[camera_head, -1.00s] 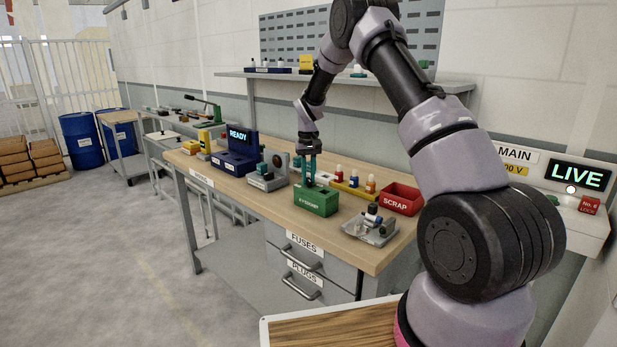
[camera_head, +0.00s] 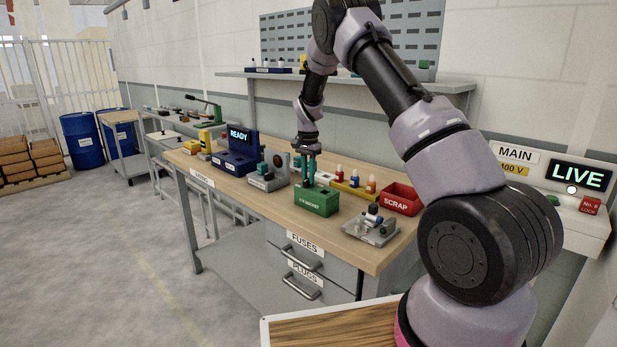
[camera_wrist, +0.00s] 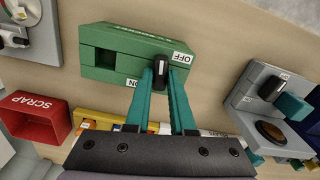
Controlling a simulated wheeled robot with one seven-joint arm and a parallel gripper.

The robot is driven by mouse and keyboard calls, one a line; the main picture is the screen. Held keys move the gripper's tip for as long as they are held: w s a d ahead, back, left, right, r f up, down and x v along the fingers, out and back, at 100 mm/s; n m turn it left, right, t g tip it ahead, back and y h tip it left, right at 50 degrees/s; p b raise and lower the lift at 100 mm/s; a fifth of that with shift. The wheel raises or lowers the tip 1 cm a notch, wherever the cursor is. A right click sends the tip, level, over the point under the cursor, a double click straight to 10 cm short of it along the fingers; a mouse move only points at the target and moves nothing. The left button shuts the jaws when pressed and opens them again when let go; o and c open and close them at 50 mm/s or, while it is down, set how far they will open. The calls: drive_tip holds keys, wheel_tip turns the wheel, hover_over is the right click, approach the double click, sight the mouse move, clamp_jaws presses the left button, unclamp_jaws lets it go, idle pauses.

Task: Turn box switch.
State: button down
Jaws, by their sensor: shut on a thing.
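The green box (camera_head: 316,204) stands near the front edge of the bench. The wrist view shows its top, with an open square recess at one end and a black switch knob (camera_wrist: 161,71) at the other. An OFF label lies to the right of the knob and an ON label to its lower left. The knob's white mark is at its upper end, close to OFF. My gripper (camera_wrist: 162,78) has its two teal fingers shut on the knob, one on each side. In the head view my gripper (camera_head: 309,178) is down at the box and hides the knob.
A red SCRAP bin (camera_head: 402,199) and a grey tray of parts (camera_head: 371,230) stand right of the box. A grey fixture (camera_head: 268,179) stands to its left. A yellow rack (camera_head: 353,190) is behind. Bare bench top lies in front on the left.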

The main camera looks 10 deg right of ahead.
sight(308, 179)
drive_tip(key=shift+m, duration=0.8)
drive_tip(key=c, duration=0.8)
unclamp_jaws()
drive_tip(key=shift+o, duration=0.2)
drive_tip(key=shift+r, duration=0.1)
wheel_tip(308, 179, up, 11)
drive_tip(key=shift+f, duration=0.2)
